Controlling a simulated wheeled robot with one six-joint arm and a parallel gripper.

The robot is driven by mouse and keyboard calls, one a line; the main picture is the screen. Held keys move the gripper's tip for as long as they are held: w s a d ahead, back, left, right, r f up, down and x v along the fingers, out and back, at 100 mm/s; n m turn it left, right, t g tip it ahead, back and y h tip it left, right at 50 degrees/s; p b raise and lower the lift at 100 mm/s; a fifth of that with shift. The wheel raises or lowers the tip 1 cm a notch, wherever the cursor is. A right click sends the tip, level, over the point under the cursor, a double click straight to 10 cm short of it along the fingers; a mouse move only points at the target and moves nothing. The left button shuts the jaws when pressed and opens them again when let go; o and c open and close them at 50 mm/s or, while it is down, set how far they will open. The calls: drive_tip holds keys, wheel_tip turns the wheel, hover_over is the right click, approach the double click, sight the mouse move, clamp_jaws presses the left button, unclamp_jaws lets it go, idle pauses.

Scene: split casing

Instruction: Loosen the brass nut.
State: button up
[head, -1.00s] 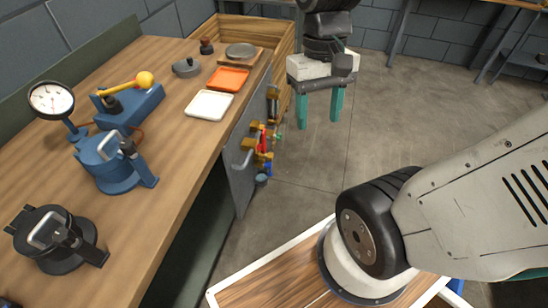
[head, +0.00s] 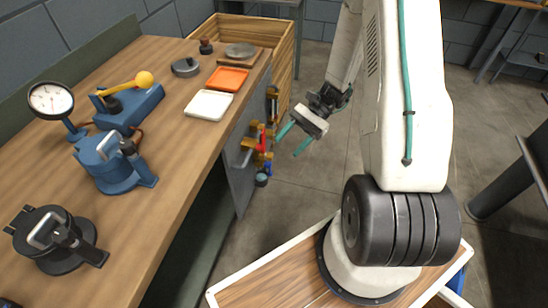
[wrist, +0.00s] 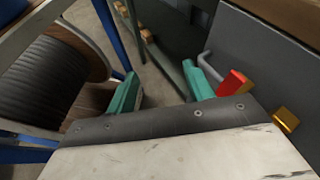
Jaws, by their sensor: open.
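My gripper (head: 287,147) is open and empty, its two teal fingers apart and tilted down toward the side panel of the bench. Brass-coloured pieces (head: 249,143) stick out from that panel among red, green and blue parts, left of my fingertips. I cannot tell which of them is the brass nut. In the wrist view my gripper (wrist: 160,70) has nothing between its fingers. A red part (wrist: 233,83) stands just beyond the right finger, and a brass-coloured block (wrist: 286,120) is farther right. Neither is touched as far as I can see.
A grey panel (head: 232,180) hangs at the bench end, with a grey handle (wrist: 204,62) near the right finger. The wooden bench (head: 165,190) holds blue fixtures, a gauge (head: 50,99) and trays.

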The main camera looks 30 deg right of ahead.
drive_tip(key=w+d+f+m+t+y, duration=0.1)
drive_tip(key=w+d+f+m+t, duration=0.1)
drive_tip(key=f+m+t, duration=0.65)
drive_tip(key=w+d+f+m+t+y, duration=0.1)
drive_tip(key=w+d+f+m+t, duration=0.2)
drive_tip(key=f, duration=1.1)
drive_tip(key=m+t+h, duration=0.3)
drive_tip(key=m+t, duration=0.1)
drive_tip(key=t, duration=0.1)
approach(269, 156)
drive_tip(key=w+f, duration=0.1)
drive_tip(key=x, duration=0.7)
drive_tip(key=shift+w, duration=0.3)
drive_tip(key=shift+f+g, duration=0.15)
drive_tip(key=shift+g, duration=0.1)
drive_tip(key=shift+c, duration=0.2)
drive_tip(key=c, duration=0.9)
